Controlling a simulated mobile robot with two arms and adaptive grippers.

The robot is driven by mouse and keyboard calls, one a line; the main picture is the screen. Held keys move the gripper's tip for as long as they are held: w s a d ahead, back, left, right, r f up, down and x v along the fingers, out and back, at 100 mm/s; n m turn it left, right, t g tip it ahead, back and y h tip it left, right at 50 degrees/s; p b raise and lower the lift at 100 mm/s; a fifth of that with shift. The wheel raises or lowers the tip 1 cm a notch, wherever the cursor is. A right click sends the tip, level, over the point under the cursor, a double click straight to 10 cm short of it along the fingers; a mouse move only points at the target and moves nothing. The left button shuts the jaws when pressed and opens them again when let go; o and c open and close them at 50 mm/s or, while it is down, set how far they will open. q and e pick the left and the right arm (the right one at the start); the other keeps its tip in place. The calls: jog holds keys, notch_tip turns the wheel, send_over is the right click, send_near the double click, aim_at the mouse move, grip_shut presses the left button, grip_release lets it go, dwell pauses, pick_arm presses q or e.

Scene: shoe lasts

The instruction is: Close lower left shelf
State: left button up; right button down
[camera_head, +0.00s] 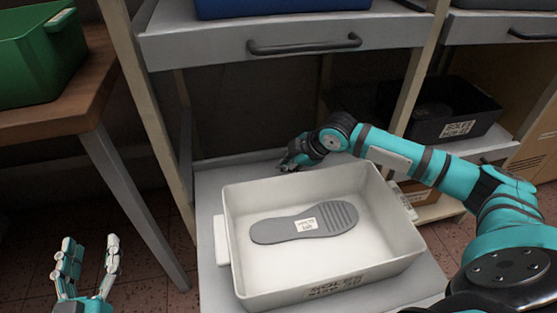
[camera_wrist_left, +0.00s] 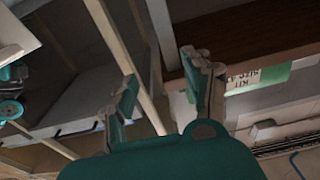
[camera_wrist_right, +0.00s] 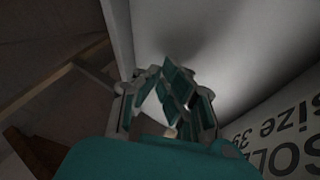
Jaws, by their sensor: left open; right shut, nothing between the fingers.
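The lower left shelf (camera_head: 208,192) is a grey board pulled out towards me. A white bin (camera_head: 400,262) stands on it, holding a grey shoe sole (camera_head: 328,220) with a white label. My right gripper (camera_head: 290,163) is shut and empty at the bin's far edge, over the back part of the shelf. Whether it touches the bin or shelf, I cannot tell. In the right wrist view its fingers (camera_wrist_right: 178,95) are together near pale walls and a "SOLE size 39" label. My left gripper (camera_head: 88,255) is open and empty, left of the shelf; its open fingers show in the left wrist view (camera_wrist_left: 165,85).
The upper shelf (camera_head: 200,50) has a dark handle (camera_head: 304,45) and carries a blue bin (camera_head: 280,6). A wooden table (camera_head: 82,115) with a green bin (camera_head: 40,60) stands at left. A black bin (camera_head: 465,110) sits in the right bay. Upright posts flank the left bay.

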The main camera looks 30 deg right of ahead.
aim_at(271, 161)
jog(key=b+x, duration=0.1)
jog(key=x, duration=0.1)
jog(key=shift+w+a+f, duration=0.1)
jog(key=shift+w+f, duration=0.05)
jog(key=shift+f, duration=0.15)
jog(key=w, duration=0.1)
jog(key=w+b, duration=0.1)
jog(key=w, duration=0.1)
jog(key=shift+w+d, duration=0.15)
jog(key=shift+d, duration=0.25)
jog(key=shift+w+d, duration=0.1)
jog(key=shift+w, duration=0.25)
pick_arm(q)
jog(key=s+r+t+h, duration=0.2)
jog(key=s+r+t, duration=0.2)
jog(key=r+t, duration=0.3)
notch_tip(271, 161, up, 3)
jog(key=shift+s+d+r+h, duration=0.1)
jog(key=shift+s+d+h, duration=0.05)
jog(key=shift+s+h, duration=0.2)
jog(key=shift+w, duration=0.15)
pick_arm(e)
jog(key=shift+w, duration=0.1)
